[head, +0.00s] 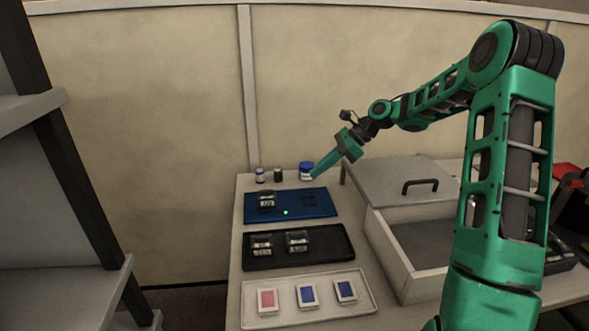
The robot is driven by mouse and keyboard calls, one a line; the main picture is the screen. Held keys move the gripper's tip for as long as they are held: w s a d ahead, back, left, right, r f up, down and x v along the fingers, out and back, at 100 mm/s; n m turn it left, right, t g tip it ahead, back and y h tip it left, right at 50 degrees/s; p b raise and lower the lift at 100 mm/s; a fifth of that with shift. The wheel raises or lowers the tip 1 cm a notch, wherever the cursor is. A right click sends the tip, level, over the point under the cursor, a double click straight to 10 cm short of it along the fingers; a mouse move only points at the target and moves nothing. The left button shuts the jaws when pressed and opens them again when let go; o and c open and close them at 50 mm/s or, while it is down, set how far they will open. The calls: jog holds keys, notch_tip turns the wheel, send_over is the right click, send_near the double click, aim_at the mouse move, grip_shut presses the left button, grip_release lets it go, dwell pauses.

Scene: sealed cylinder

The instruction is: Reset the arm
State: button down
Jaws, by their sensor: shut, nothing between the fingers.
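My green arm reaches from the right side of the head view toward the back of the table. My gripper (316,174) is shut and empty. In the picture it lies above the blue tray (268,211) and overlaps the white jar with a blue lid (304,170). I cannot tell whether the fingertips touch the jar or are apart from it. The blue tray holds a small dark-and-clear block (267,199) at its left and shows a green light (285,212). A dark square recess (310,201) is at its right.
A black tray (330,253) holds two similar blocks. A white tray (290,318) holds one red and two blue cards. A large box (384,240) with a handled lid (400,172) stands to the right. Small bottles (260,176) stand behind. Grey shelves (60,283) are at left.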

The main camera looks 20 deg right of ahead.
jog(key=s+d+r+n+g+h, duration=0.1)
jog(key=s+n, duration=0.4)
jog(key=s, duration=0.9)
jog(key=s+d+r+n+h, duration=0.1)
jog(key=s+d+n+h, duration=0.3)
jog(key=s, duration=1.1)
jog(key=s+d+n+g+h, duration=0.1)
jog(key=s+n, duration=0.4)
jog(key=s, duration=0.9)
jog(key=shift+s+d+r+n+g+h, duration=0.35)
jog(key=shift+d+h, duration=0.55)
jog(key=shift+h, duration=0.3)
jog(key=shift+w, duration=0.15)
jog(key=shift+w+f, duration=0.2)
jog(key=shift+w, duration=0.3)
